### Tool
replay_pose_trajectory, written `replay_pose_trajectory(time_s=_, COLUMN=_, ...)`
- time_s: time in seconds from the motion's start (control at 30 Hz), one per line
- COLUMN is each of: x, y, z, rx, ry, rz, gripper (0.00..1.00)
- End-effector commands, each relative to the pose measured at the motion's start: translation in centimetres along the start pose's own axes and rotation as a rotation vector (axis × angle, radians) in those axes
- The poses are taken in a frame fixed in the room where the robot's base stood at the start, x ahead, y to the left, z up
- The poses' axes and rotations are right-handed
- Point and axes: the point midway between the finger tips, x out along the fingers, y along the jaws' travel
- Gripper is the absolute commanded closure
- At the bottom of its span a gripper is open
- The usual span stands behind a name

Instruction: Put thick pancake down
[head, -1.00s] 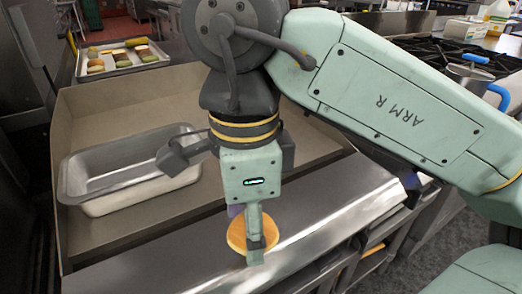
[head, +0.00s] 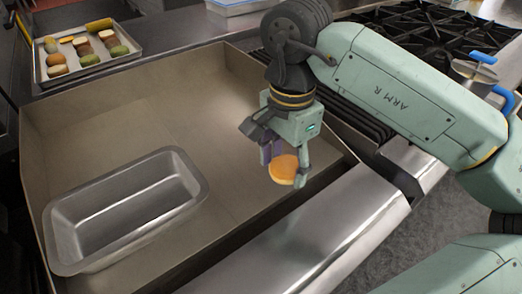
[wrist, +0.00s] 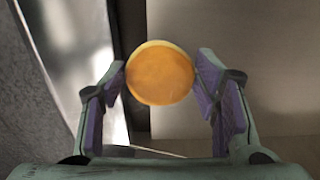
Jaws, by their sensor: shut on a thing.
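The thick pancake (head: 283,169) is a round, orange-brown disc with a paler side. My gripper (head: 284,168) is shut on it, with a finger on either side. In the wrist view the pancake (wrist: 161,73) sits between the two purple-padded fingertips (wrist: 161,76), held at its left and right edges. In the head view it appears above the right front part of the flat griddle (head: 190,125), near its front edge. I cannot tell the exact height, but no contact with the surface shows.
An empty metal loaf pan (head: 190,202) stands on the griddle's left part. A tray (head: 125,60) of several macaron-like pieces lies at the back left. A stove with black grates (head: 425,35) and a pot with blue handles (head: 478,72) are at the right. The griddle's middle is bare.

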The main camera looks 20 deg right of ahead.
Motion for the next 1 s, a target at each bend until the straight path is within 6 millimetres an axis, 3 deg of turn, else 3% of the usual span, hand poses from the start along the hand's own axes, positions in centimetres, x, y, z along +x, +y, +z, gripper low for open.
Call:
replay_pose_trajectory(time_s=0.1, x=0.1, y=-3.2, z=0.1, rx=-0.004, ry=0.000, rz=0.002, gripper=0.74)
replay_pose_trajectory(time_s=0.3, x=0.5, y=-6.5, z=0.1, rx=0.000, ry=-0.001, rz=0.001, gripper=0.74)
replay_pose_trajectory(time_s=0.47, x=1.1, y=-7.1, z=0.1, rx=0.001, ry=-0.001, rz=-0.001, gripper=0.74)
replay_pose_trajectory(time_s=0.7, x=4.3, y=-7.0, z=0.1, rx=0.002, ry=-0.001, rz=-0.001, gripper=0.74)
replay_pose_trajectory(time_s=1.0, x=4.3, y=-7.0, z=0.1, rx=0.001, ry=-0.001, rz=-0.001, gripper=0.74)
